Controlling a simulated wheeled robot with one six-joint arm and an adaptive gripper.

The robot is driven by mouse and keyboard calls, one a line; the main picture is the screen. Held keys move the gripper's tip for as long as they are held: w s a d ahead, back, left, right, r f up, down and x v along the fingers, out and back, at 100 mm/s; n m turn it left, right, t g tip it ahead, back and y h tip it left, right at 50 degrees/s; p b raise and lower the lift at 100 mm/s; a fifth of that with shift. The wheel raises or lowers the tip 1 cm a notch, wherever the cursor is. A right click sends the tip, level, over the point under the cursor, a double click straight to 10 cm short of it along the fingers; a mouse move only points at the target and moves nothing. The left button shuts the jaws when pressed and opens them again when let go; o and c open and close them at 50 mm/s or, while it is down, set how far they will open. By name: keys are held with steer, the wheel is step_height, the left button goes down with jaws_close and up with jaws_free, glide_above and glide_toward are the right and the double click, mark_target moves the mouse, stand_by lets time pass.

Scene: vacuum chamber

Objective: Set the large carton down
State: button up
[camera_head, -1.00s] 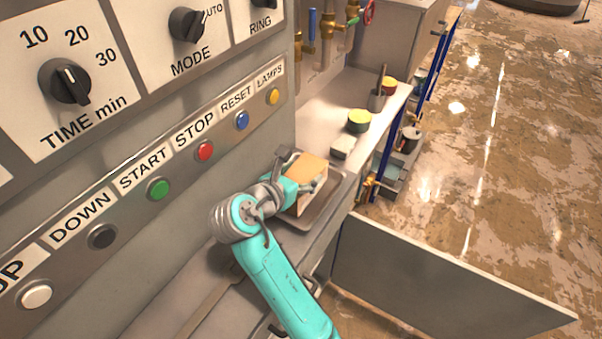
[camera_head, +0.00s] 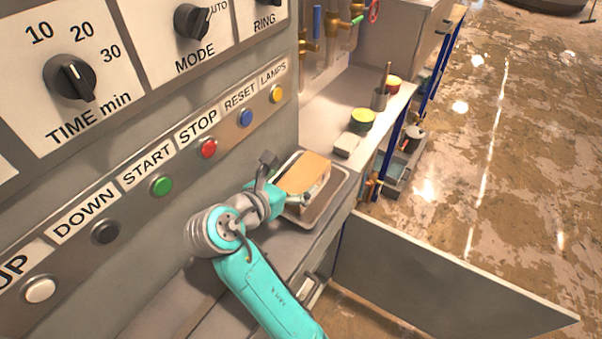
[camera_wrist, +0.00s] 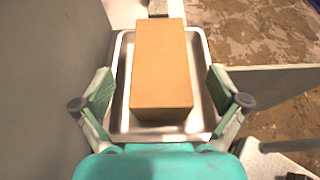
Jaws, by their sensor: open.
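The large carton (camera_head: 307,174) is a brown box resting on a shallow metal tray (camera_head: 335,193) on the counter below the control panel. In the wrist view the carton (camera_wrist: 161,66) lies within the tray (camera_wrist: 207,75), its long side pointing away from me. My gripper (camera_wrist: 163,97) is open, with one finger on each side of the carton's near end and a clear gap on both sides. In the head view my gripper (camera_head: 284,190) is at the carton's near-left side, and part of the tray is hidden behind it.
The control panel (camera_head: 150,130) with buttons and knobs rises close on the left. Beyond the tray are a small pale block (camera_head: 347,144), a green-yellow round tin (camera_head: 362,120) and a grey cup (camera_head: 379,98). An open grey door panel (camera_head: 440,275) juts out at the right.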

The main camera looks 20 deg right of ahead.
steer(key=v, duration=0.6)
steer(key=shift+a, duration=0.2)
steer(key=shift+s+r, duration=0.15)
